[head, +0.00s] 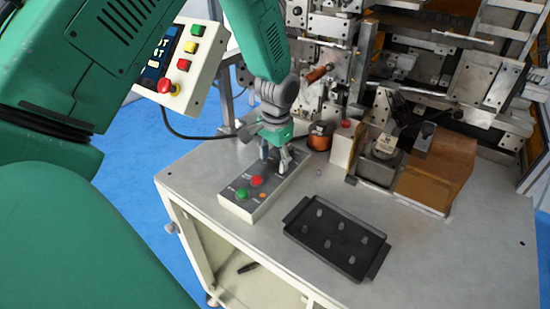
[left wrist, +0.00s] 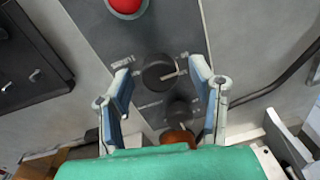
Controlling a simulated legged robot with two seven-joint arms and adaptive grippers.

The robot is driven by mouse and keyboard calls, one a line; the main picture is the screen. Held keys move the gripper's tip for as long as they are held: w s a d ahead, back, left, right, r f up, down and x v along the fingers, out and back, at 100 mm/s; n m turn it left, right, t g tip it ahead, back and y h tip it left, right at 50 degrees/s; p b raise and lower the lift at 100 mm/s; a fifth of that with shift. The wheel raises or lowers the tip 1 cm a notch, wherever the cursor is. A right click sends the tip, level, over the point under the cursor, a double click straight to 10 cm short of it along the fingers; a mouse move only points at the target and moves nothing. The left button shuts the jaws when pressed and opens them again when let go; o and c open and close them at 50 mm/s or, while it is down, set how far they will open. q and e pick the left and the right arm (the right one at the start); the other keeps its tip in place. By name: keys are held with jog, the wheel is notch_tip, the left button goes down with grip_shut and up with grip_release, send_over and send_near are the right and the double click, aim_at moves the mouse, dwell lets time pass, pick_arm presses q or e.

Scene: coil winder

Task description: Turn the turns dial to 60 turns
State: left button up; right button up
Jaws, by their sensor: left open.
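A grey control box (head: 236,209) lies on the table. In the left wrist view its panel (left wrist: 100,32) carries a black dial (left wrist: 158,76) with a pale pointer mark towards the right of the picture. A second dark knob (left wrist: 181,111) sits closer to my gripper. Labels are too small to read, so I cannot tell which is the turns dial. My left gripper (head: 275,160) is open above the box's far end and hides the dials in the head view. In the wrist view its fingers (left wrist: 160,66) stand on either side of the black dial, with gaps visible.
The box has a red button (head: 256,180) and a green button (head: 242,195). A black tray (head: 338,238) with small pieces lies to the right. A copper spool (head: 320,136) and winder machinery (head: 480,75) stand behind. The front right tabletop is clear.

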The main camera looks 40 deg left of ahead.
aim_at(276, 160)
pick_arm(q)
jog(key=shift+r, duration=0.2)
notch_tip(276, 160, up, 12)
jog(key=shift+d+f, duration=0.25)
jog(key=shift+d, duration=0.1)
jog(key=shift+f, duration=0.1)
dwell(0.3)
